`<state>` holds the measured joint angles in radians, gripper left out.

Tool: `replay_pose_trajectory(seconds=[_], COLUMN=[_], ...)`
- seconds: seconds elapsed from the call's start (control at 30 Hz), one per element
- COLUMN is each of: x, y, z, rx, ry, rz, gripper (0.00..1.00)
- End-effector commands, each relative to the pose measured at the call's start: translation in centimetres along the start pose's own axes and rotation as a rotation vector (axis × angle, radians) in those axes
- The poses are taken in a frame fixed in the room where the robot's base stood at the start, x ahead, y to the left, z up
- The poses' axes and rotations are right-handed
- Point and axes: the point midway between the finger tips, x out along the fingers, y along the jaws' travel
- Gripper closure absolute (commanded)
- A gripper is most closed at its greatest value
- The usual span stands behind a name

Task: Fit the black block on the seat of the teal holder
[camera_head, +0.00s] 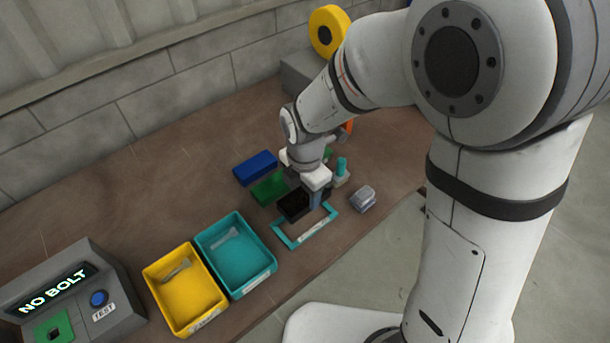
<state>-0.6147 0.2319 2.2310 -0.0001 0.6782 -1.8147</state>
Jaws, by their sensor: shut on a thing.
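The black block (293,206) is at my gripper (314,196), close above or on the table; I cannot tell whether it touches the surface. My gripper is shut on it, and the fingers and wrist hide part of it. A teal rectangular frame (289,240) with a pale label strip lies just in front of the block, near the table's front edge. It looks like the teal holder, but its seat is not clear from here. The block is at the frame's back edge in the picture, partly covering it.
A green block (268,188) and a blue block (255,167) lie behind the black one. A teal cylinder (341,166) and a grey part (363,198) stand to the right. Teal (207,247) and yellow (152,283) trays and a "NO BOLT" console (110,325) are left.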

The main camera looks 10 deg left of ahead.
Motion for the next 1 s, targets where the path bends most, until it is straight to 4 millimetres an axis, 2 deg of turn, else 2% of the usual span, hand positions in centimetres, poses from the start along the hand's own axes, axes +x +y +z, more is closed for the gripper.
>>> replay_pose_trajectory(seconds=[0.17, 0.6, 1.0], x=[1.0, 5.3, 5.8], y=[0.0, 0.0, 0.1], z=[-0.1, -0.2, -0.2], rx=[-0.003, -0.004, -0.005], ry=[0.000, 0.000, 0.000], rz=[0.000, 0.000, 0.001], gripper=[0.92, 0.92, 0.92])
